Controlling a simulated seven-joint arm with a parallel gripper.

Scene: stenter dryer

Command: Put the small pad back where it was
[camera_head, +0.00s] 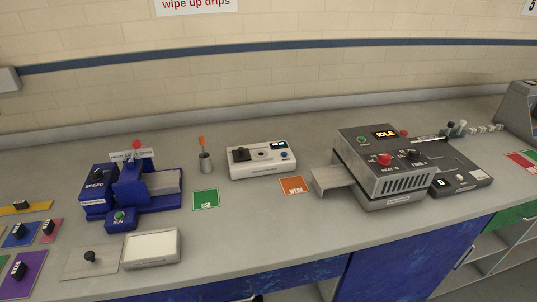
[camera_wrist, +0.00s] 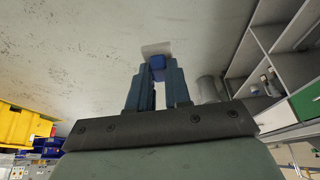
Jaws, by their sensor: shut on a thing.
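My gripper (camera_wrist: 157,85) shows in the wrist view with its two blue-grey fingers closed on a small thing. That thing has a blue block (camera_wrist: 157,66) between the fingertips and a flat pale piece (camera_wrist: 156,49) beyond them; it looks like the small pad, though its underside is hidden. My gripper is not visible in the head view. There, a blue machine (camera_head: 130,190) stands at the left, and an open shallow box with a white inside (camera_head: 151,247) sits at the front. Beside the box lies a flat grey plate with a black knob (camera_head: 90,256).
Coloured plates with black grips, such as a purple one (camera_head: 22,275), lie at the far left. A green card (camera_head: 206,199), an orange card (camera_head: 294,186), a white control box (camera_head: 262,160) and a dark dryer unit (camera_head: 385,165) stand along the bench. The front middle is clear.

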